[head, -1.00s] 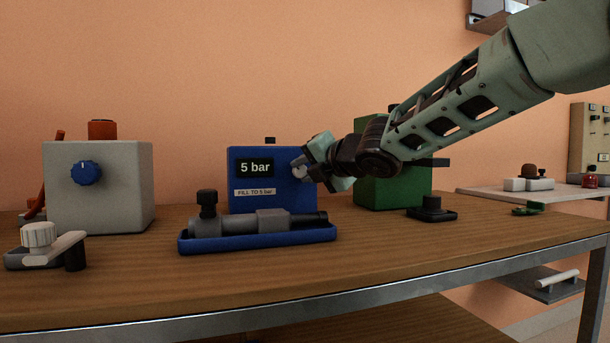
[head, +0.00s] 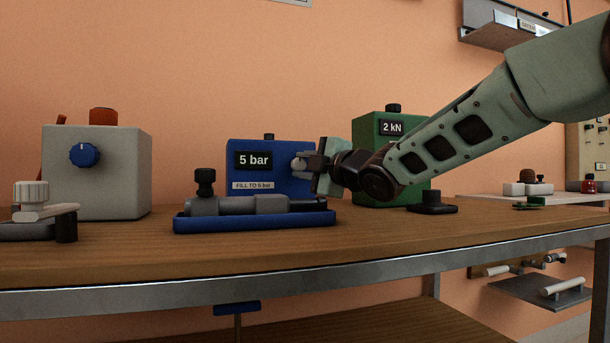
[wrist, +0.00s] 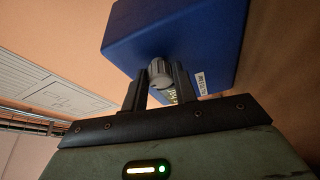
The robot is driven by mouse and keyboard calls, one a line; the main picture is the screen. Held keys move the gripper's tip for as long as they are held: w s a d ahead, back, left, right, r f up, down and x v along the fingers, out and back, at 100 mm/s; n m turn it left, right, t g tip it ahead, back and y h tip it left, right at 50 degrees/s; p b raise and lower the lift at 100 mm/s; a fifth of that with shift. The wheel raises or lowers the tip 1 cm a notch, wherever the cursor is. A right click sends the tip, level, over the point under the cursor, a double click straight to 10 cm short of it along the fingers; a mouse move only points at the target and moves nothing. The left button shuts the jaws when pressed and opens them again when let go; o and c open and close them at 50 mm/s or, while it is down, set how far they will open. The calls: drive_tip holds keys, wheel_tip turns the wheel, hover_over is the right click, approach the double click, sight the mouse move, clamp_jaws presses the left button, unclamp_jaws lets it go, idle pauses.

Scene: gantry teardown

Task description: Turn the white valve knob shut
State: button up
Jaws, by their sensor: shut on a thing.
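My gripper (head: 309,163) is at the knob, coming from the right. In the head view the fingers partly cover the knob. A label under the display reads "FILL TO 5 bar".
A blue tray (head: 255,222) holding a grey cylinder part stands in front of the blue box. A green box (head: 372,130) with a "2 kN" display stands behind my arm.

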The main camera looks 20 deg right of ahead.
drive_tip(key=shift+f+m, duration=0.1)
drive_tip(key=shift+m, duration=0.3)
drive_tip(key=o, duration=1)
drive_tip(key=p+v, duration=0.3)
drive_tip(key=v, duration=1.1)
drive_tip(key=shift+s, duration=0.4)
drive_tip(key=shift+s+d+p, duration=0.2)
drive_tip(key=shift+s+p, duration=0.1)
drive_tip(key=shift+p, duration=0.3)
drive_tip(key=shift+p+v, duration=0.8)
drive_tip(key=shift+v, duration=0.2)
drive_tip(key=shift+f, duration=0.2)
